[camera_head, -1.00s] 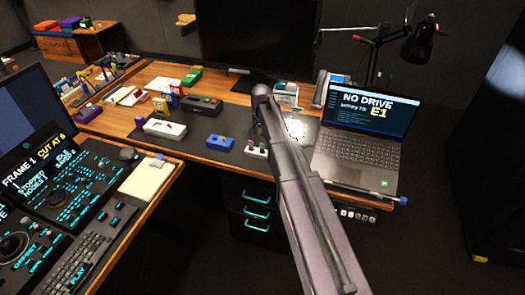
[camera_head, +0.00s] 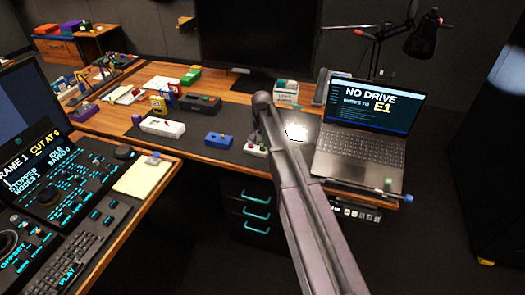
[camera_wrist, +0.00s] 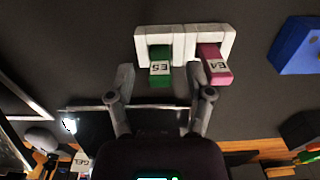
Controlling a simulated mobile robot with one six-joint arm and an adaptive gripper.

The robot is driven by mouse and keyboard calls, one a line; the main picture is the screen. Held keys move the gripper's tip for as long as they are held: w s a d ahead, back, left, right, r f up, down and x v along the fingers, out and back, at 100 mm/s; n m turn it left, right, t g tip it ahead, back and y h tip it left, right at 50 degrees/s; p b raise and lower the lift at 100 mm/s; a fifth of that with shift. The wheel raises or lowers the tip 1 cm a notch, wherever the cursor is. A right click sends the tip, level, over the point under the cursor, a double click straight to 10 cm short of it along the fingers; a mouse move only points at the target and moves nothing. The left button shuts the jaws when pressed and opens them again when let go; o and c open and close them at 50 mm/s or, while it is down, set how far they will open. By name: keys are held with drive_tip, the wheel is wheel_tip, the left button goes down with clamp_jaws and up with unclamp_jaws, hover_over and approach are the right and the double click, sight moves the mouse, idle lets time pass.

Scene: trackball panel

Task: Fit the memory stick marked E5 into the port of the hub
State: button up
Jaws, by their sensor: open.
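The memory stick marked E5 (camera_wrist: 160,67) is green and stands in a white holder (camera_wrist: 184,41) in the wrist view. A pink stick marked E4 (camera_wrist: 214,66) stands in the same holder, to its right. My gripper (camera_wrist: 160,82) is open and empty, with one finger on each side of the E5 stick as seen from the wrist. I cannot tell the remaining gap in depth. In the head view my arm partly hides the holder (camera_head: 250,150). I cannot tell for sure which object is the hub, and no port is clear.
A blue box (camera_head: 219,140) lies left of the holder; it also shows in the wrist view (camera_wrist: 298,46). A white box (camera_head: 163,127) and a black box (camera_head: 200,103) lie farther left. A laptop (camera_head: 362,150) reading "NO DRIVE" stands at right. Dark mat lies bare between them.

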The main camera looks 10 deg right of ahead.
idle(0.6)
drive_tip(key=c, duration=0.8)
